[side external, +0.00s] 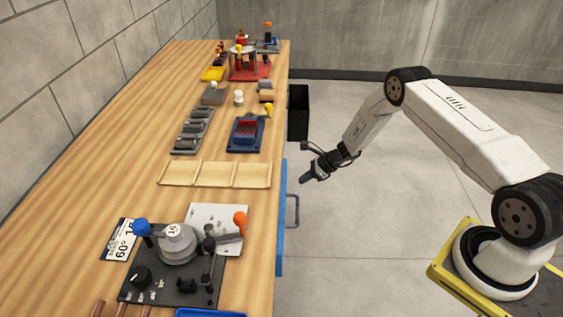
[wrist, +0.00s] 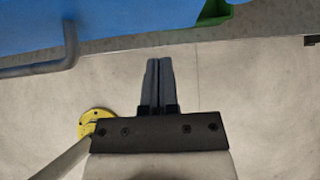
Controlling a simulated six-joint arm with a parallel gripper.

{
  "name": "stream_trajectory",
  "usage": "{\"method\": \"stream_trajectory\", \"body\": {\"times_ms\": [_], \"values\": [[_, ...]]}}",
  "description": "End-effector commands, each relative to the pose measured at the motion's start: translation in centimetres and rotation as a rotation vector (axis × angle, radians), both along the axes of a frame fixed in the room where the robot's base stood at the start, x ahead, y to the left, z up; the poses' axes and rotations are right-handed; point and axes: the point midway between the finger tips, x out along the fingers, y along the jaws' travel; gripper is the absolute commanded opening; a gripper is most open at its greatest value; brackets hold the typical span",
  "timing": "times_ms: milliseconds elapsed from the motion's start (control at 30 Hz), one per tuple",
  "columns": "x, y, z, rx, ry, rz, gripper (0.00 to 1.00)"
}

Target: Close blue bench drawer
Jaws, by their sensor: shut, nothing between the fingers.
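The blue drawer (side external: 281,235) shows as a blue front along the right side of the bench, with a grey bar handle (side external: 293,210) sticking out. How far it stands out from the bench is hard to tell. My gripper (side external: 304,179) is shut and empty, to the right of the blue front near its far end, above the handle in the picture. In the wrist view the fingertips (wrist: 159,60) are together, apart from the blue surface (wrist: 130,18) at the top. The grey handle (wrist: 70,45) is to their left.
A black open box-like drawer (side external: 299,110) juts from the bench farther back. A green piece (wrist: 214,12) shows at the top of the wrist view. The wooden bench top (side external: 120,160) holds trays and fixtures.

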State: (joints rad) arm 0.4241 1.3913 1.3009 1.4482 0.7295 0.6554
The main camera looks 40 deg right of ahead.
Motion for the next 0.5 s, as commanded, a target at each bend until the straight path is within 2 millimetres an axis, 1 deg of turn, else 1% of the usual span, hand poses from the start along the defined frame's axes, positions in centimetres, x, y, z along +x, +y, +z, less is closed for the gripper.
{"method": "stream_trajectory", "body": {"times_ms": [33,500], "values": [[-0.4,-0.5,0.4,0.001,-0.001,-0.001,0.00],[-3.8,-3.8,5.2,-0.001,0.000,-0.001,0.00]]}}
